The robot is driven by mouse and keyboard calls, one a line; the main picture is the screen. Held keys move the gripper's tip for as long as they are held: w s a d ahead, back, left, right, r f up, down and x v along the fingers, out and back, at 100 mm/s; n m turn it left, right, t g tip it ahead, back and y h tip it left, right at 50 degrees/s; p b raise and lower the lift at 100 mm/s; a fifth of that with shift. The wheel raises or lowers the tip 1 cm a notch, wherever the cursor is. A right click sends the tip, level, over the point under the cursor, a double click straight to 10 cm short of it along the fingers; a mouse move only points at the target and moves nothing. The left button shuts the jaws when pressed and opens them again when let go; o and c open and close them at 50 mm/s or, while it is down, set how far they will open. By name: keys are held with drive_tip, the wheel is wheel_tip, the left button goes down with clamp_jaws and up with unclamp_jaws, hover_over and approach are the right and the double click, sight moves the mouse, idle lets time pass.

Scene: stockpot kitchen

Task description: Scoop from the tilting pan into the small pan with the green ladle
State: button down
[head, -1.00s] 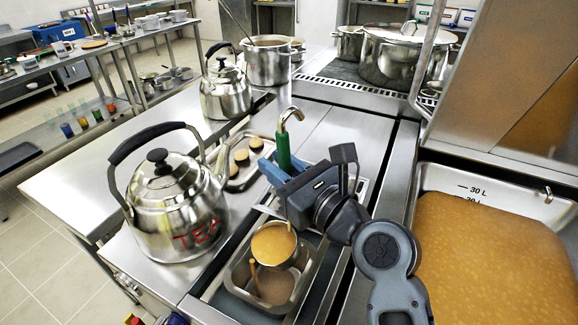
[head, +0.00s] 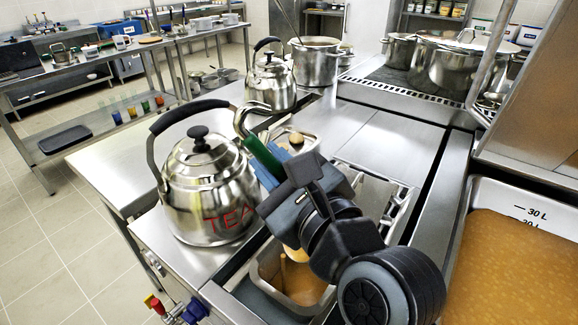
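The green ladle (head: 262,154) has a green handle with a steel hook at its top. My gripper (head: 266,168) is shut on the handle, which leans to the left. The ladle's bowl is mostly hidden behind my gripper and wrist. The small pan (head: 262,270) is a rectangular steel pan below my gripper, with brown liquid and a thin wooden stick in it. I cannot tell whether the bowl still holds liquid. The tilting pan (head: 483,196) is at the right, broadly filled with orange-brown liquid, with litre marks on its wall.
A steel kettle marked TEA (head: 205,190) stands close left of my gripper. A second kettle (head: 270,85) and a steel pot (head: 316,65) stand behind. A small tray with round items (head: 295,140) lies behind the ladle. Large pots (head: 440,65) stand at the back right.

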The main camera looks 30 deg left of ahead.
drive_tip(key=s+a+f+n+b, duration=0.3)
drive_tip(key=s+a+f+n, duration=0.1)
drive_tip(key=s+f+n, duration=0.2)
drive_tip(key=s+a+f+n+b, duration=0.3)
drive_tip(key=s+f+n+b, duration=0.1)
drive_tip(key=s+f+n, duration=0.3)
drive_tip(key=shift+s+a+f, duration=0.35)
drive_tip(key=shift+s+f, duration=0.4)
idle(0.8)
drive_tip(key=shift+n, duration=0.3)
drive_tip(key=shift+r, duration=0.15)
idle(2.5)
